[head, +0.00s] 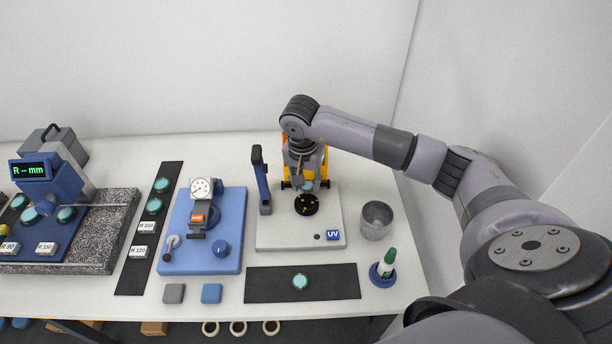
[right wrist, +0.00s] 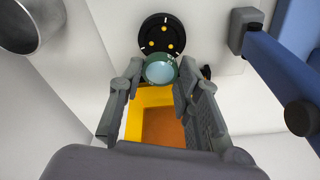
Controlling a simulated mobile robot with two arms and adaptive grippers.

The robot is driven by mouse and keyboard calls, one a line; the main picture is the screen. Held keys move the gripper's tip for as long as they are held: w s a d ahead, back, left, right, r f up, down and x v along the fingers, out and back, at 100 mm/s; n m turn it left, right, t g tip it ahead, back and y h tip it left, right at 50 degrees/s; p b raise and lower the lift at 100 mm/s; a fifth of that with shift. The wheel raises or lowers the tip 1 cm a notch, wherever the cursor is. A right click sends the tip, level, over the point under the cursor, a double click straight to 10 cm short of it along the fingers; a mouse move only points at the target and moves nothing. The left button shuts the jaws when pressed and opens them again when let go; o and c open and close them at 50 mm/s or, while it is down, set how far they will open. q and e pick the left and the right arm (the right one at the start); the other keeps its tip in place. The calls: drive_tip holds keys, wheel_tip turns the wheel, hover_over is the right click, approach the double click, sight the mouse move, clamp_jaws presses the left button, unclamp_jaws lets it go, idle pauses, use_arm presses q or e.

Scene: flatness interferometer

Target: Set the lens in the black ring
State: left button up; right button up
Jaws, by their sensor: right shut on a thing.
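The lens (right wrist: 160,69), a pale teal disc with a green rim, sits between the fingertips of my right gripper (right wrist: 158,80), which is shut on it. The lens also shows small below the gripper in the head view (head: 308,186). The black ring (head: 306,205) stands on a light grey plate (head: 275,236) with a UV label. In the right wrist view the ring (right wrist: 161,20) shows several yellow pads inside and white marks on its rim. The lens appears just beside the ring, toward the back; its height above the plate is hard to tell. My left gripper is not in view.
A blue post (head: 263,185) with a black top stands left of the ring. A yellow-orange holder (right wrist: 133,122) is behind it. A metal cup (head: 376,220) stands right. Another lens (head: 300,281) lies on the front black mat (head: 335,284). A blue gauge base (head: 225,258) is left.

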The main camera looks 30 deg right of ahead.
sight(307, 205)
drive_tip(key=shift+s+a+f+b, duration=0.2)
drive_tip(key=shift+f+b, duration=0.1)
drive_tip(key=shift+f, duration=0.3)
drive_tip(key=shift+w+d+f+b, duration=0.1)
drive_tip(key=shift+f+b, duration=0.8)
drive_tip(key=shift+f, duration=1.2)
drive_tip(key=shift+f+b, duration=0.35)
drive_tip(key=shift+s+f+b, duration=0.45)
drive_tip(key=shift+f+b, duration=0.1)
drive_tip(key=shift+f, duration=0.05)
drive_tip(key=o, duration=1.2)
drive_tip(key=shift+w+f, duration=0.2)
drive_tip(key=shift+w, duration=0.05)
drive_tip(key=shift+c, duration=0.2)
